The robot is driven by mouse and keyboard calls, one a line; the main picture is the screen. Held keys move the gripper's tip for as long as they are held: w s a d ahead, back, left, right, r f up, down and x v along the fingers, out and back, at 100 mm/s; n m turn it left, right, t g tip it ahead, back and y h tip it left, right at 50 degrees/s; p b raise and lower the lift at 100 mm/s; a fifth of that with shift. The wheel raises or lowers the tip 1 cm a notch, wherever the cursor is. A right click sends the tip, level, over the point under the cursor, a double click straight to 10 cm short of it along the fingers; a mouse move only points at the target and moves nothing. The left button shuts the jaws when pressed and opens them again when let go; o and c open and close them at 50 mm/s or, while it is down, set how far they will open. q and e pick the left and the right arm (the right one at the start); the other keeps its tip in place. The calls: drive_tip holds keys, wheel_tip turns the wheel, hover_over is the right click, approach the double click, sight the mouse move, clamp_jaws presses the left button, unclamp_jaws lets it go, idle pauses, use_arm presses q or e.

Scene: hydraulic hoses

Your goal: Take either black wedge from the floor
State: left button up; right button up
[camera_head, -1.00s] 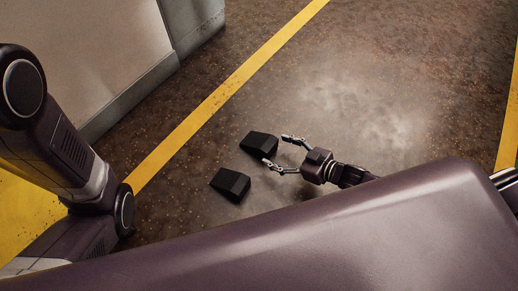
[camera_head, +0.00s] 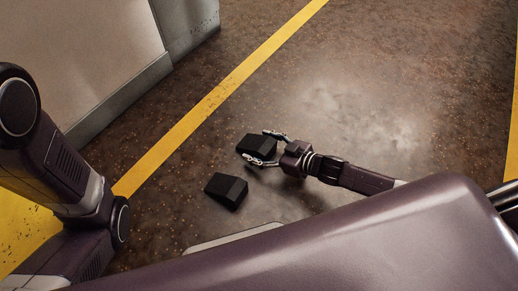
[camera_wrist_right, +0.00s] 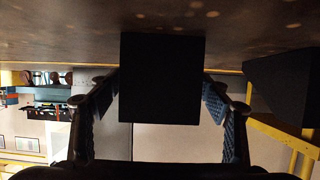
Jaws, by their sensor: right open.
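Two black wedges lie on the brown floor. The farther black wedge (camera_head: 256,145) is at my right gripper, and the nearer black wedge (camera_head: 226,189) lies below and left of it. My right gripper (camera_head: 264,147) is open, low over the floor, with one finger on each side of the farther wedge's right part. In the right wrist view this wedge (camera_wrist_right: 162,78) is dark and centred between the two fingers, with a gap visible on each side. The other wedge (camera_wrist_right: 285,85) shows at the right edge there. My left gripper is not in view.
A yellow floor line (camera_head: 215,98) runs diagonally left of the wedges. A pale wall or cabinet (camera_head: 95,55) stands at the upper left. The floor right of the wedges is bare. The wrist view appears upside down, with the floor on top.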

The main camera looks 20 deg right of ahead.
drive_tip(key=c, duration=1.5)
drive_tip(key=shift+r, duration=0.1)
drive_tip(key=shift+c, duration=0.9)
